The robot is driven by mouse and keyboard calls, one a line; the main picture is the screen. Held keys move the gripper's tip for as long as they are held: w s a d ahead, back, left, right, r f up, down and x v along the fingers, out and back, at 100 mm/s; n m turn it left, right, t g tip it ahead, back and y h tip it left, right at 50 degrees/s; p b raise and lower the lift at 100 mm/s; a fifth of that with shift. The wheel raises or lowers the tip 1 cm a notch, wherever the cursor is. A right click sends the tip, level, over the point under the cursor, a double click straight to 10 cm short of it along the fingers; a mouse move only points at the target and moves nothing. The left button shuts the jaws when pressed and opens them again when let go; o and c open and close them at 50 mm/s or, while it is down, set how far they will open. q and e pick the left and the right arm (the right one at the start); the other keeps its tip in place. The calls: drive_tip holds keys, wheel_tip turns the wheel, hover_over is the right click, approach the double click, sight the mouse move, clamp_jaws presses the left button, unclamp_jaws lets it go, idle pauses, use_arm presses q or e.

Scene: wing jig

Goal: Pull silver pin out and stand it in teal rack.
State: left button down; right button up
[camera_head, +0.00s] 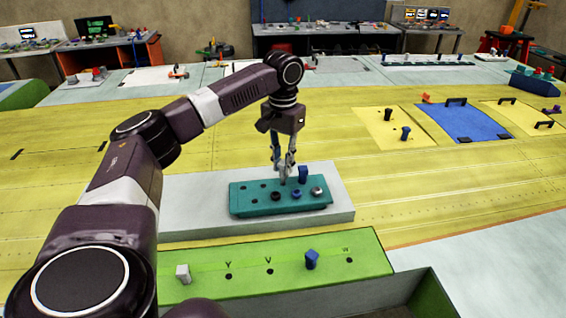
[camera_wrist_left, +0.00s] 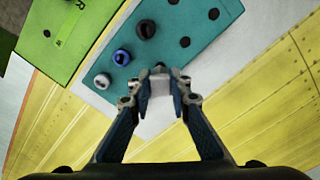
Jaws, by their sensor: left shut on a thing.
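My left gripper (camera_head: 284,168) is over the back row of the teal rack (camera_head: 240,206). It is shut on a pale silver-grey pin, which shows between its fingertips in the left wrist view (camera_wrist_left: 160,85). The pin's lower end is at the rack's top; I cannot tell whether it is in a hole. A tall blue peg (camera_head: 303,174) stands close to the right of the fingers. The front row has a black round piece (camera_head: 276,197), a blue one (camera_head: 296,194) and a silver one (camera_head: 317,191). My right gripper is not in view.
The rack stands on a pale grey slab (camera_head: 340,205). In front lies a green block (camera_head: 225,290) with lettered holes, a whitish square peg (camera_head: 183,273) and a blue peg (camera_head: 311,259). The yellow wing surface (camera_head: 450,190) to the right is mostly clear.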

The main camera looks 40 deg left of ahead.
use_arm(q)
drive_tip(key=shift+f, duration=1.25)
drive_tip(key=c, duration=1.7)
unclamp_jaws()
drive_tip(key=shift+r, duration=0.1)
wheel_tip(320, 180, up, 12)
drive_tip(key=shift+f, duration=0.1)
drive_tip(key=shift+r, duration=3.55)
